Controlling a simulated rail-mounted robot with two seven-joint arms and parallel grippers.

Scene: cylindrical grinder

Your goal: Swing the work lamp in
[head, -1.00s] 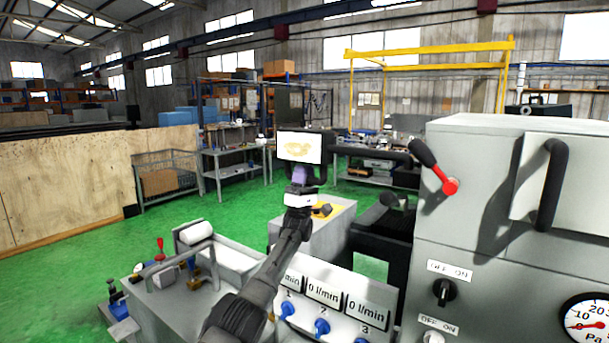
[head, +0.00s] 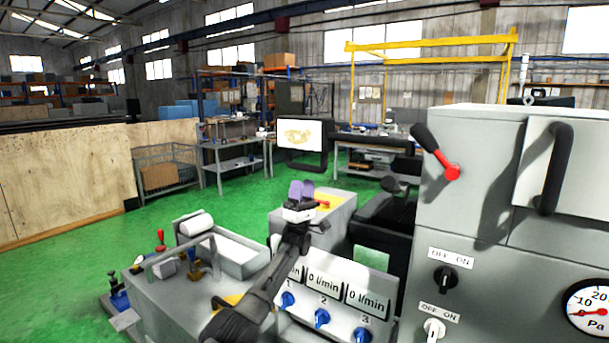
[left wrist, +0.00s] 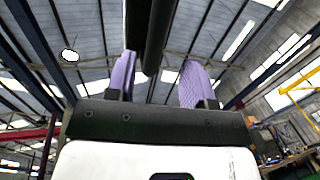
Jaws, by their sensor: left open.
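I cannot make out anything that is surely the work lamp. A flat screen (head: 300,134) in a black frame hangs from a thick black horizontal arm (head: 375,143) that reaches left from the grey cabinet; a black handle (head: 306,166) sits under it. My left gripper (head: 301,189) points up below the screen, its two purple fingers apart and empty. In the head view a small gap shows between fingertips and handle. In the left wrist view the fingers (left wrist: 158,80) are spread, with a dark tube (left wrist: 160,35) beyond them against the roof. My right gripper is not in view.
The grey cabinet (head: 470,210) with a red-hubbed black lever (head: 436,152) stands at right. A flow panel (head: 335,300) with blue knobs lies below my gripper. A machine bed (head: 175,300) with small levers is at left. Green floor (head: 110,245) is clear behind.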

